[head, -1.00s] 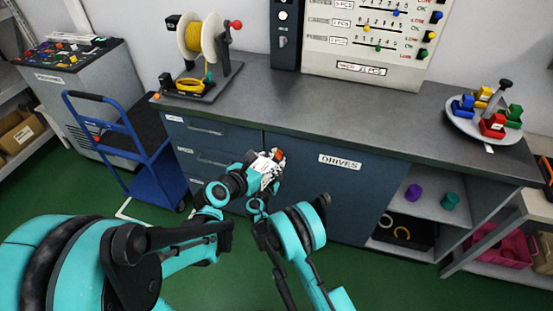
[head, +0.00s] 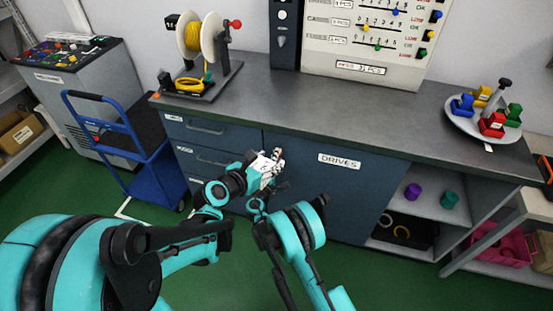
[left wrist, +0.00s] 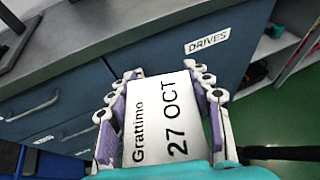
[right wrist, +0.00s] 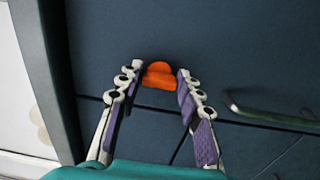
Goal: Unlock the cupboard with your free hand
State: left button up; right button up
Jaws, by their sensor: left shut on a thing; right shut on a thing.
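The cupboard door (head: 335,205) with the DRIVES label (head: 340,161) is shut under the worktop. My left gripper (left wrist: 165,70) is shut on a white box (left wrist: 165,120) lettered "Grattimo 27 OCT", held in front of the cupboard. My right gripper (right wrist: 160,80) is shut on an orange key-like piece (right wrist: 159,76) at the dark blue front, close to a panel seam. Its fingertips lie on both sides of the piece. The keyhole and how far the piece is turned cannot be seen. In the head view the two hands overlap and the orange piece is hidden.
Drawers (head: 205,130) with bar handles adjoin the door on the left. A cable reel (head: 205,45) and a round tray of coloured blocks (head: 470,128) stand on the worktop (head: 330,110). Open shelves (head: 435,215) are right of the door. A blue trolley (head: 150,170) stands left.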

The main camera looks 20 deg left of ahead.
dwell(0.5)
jog(key=o, duration=1.2)
jog(key=shift+c, duration=0.2)
jog(key=s, duration=1.2)
jog(key=shift+a, duration=0.15)
